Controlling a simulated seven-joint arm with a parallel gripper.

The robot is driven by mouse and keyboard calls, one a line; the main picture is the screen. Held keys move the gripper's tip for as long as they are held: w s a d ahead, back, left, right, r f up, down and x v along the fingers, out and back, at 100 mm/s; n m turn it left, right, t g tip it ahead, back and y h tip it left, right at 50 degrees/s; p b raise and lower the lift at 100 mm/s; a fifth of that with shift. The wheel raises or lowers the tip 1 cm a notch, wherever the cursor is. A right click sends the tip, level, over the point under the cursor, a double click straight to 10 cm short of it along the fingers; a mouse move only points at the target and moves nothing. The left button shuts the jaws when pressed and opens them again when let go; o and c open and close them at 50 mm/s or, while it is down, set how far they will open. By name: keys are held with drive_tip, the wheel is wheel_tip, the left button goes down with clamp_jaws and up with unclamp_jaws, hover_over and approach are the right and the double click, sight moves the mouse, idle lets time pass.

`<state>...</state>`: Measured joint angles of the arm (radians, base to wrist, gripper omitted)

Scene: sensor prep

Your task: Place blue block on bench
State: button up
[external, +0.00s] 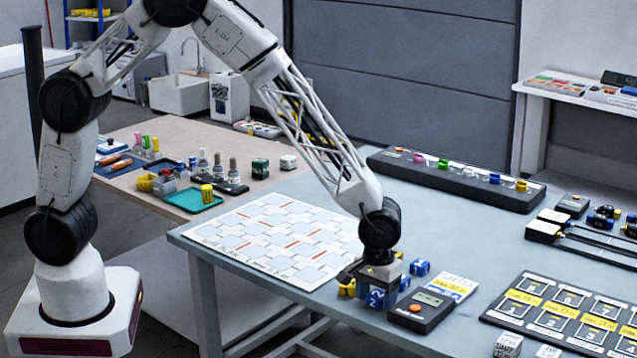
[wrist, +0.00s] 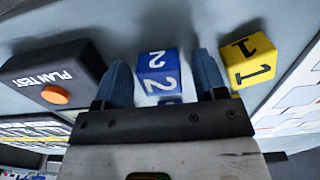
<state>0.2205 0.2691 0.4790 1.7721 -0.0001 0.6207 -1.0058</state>
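A blue block marked 2 (external: 376,299) stands at the near edge of the grey-blue bench (external: 470,225), below my gripper (external: 372,290). In the wrist view the blue block (wrist: 157,72) lies between the two blue fingers of my gripper (wrist: 161,58). Narrow gaps show on both sides of it, so the gripper is open around it and not closed on it. A yellow block marked 1 (wrist: 250,60) is just outside the right finger; in the external view it (external: 346,288) is partly hidden by my gripper. Another blue block (external: 420,267) sits just behind my gripper.
A dark tester with an orange button (external: 424,305) is close on the right. A white patterned board (external: 275,238) covers the bench's left part. A numbered dark panel (external: 570,312) lies at right, and a long button bar (external: 455,178) at the back. Bare bench lies between them.

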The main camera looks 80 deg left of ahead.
sight(375, 294)
drive_tip(key=shift+r, duration=0.15)
wheel_tip(375, 294, up, 12)
idle(0.8)
idle(0.6)
drive_tip(key=s+a+r+m, duration=0.1)
drive_tip(key=s+a+r, duration=0.2)
drive_tip(key=s+r, duration=0.3)
drive_tip(key=s+a+r+m+t, duration=0.1)
drive_tip(key=s+a+r+m, duration=0.1)
drive_tip(key=s+a+r, duration=0.35)
drive_tip(key=s+a+r+m, duration=0.1)
drive_tip(key=s+a+r, duration=0.1)
drive_tip(key=s+r, duration=0.5)
drive_tip(key=s+a+r+m, duration=0.1)
drive_tip(key=s+a+m, duration=0.1)
drive_tip(key=s, duration=1.1)
drive_tip(key=s+a+r+m+t, duration=0.1)
drive_tip(key=s+a+m, duration=0.2)
drive_tip(key=s, duration=1)
drive_tip(key=shift+a+r+t, duration=0.15)
drive_tip(key=shift+a+t, duration=0.15)
drive_tip(key=shift+a, duration=0.05)
